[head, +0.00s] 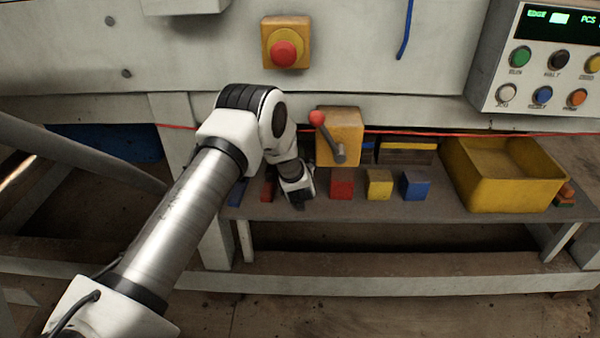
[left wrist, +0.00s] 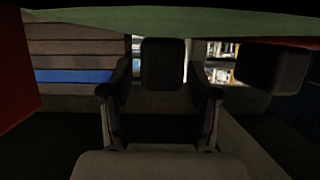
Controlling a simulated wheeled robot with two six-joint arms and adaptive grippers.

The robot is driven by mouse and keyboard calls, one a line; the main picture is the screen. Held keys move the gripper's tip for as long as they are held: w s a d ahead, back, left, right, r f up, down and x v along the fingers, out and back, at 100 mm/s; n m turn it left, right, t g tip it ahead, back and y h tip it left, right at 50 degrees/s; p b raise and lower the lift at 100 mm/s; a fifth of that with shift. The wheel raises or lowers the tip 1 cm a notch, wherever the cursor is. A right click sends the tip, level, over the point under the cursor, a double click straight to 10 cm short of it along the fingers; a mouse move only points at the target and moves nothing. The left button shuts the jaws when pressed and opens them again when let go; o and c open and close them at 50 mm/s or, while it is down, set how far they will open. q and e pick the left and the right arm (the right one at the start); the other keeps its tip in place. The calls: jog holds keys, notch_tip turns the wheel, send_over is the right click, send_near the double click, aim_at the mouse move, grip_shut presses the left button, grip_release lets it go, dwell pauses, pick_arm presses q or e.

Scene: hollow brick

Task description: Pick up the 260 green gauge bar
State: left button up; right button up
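My left gripper (head: 297,198) points down at the grey shelf, between a red bar (head: 267,187) on its left and a red cube (head: 341,185) on its right. No green bar shows in the head view; the gripper covers that spot. In the left wrist view a long green surface (left wrist: 170,20) runs across the top edge, beyond the dark finger parts (left wrist: 163,64). It looks like the green gauge bar, but its number is not readable. Whether the fingers touch it or are closed on it cannot be told. My right gripper is not in view.
A blue bar (head: 238,190) lies left of the red bar. A yellow block (head: 379,185), a blue cube (head: 415,186) and a yellow bin (head: 505,190) stand to the right on the shelf (head: 320,211). A lever box (head: 340,125) stands behind the gripper. A red cord (head: 450,133) crosses above.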

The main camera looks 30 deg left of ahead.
pick_arm(q)
grip_shut()
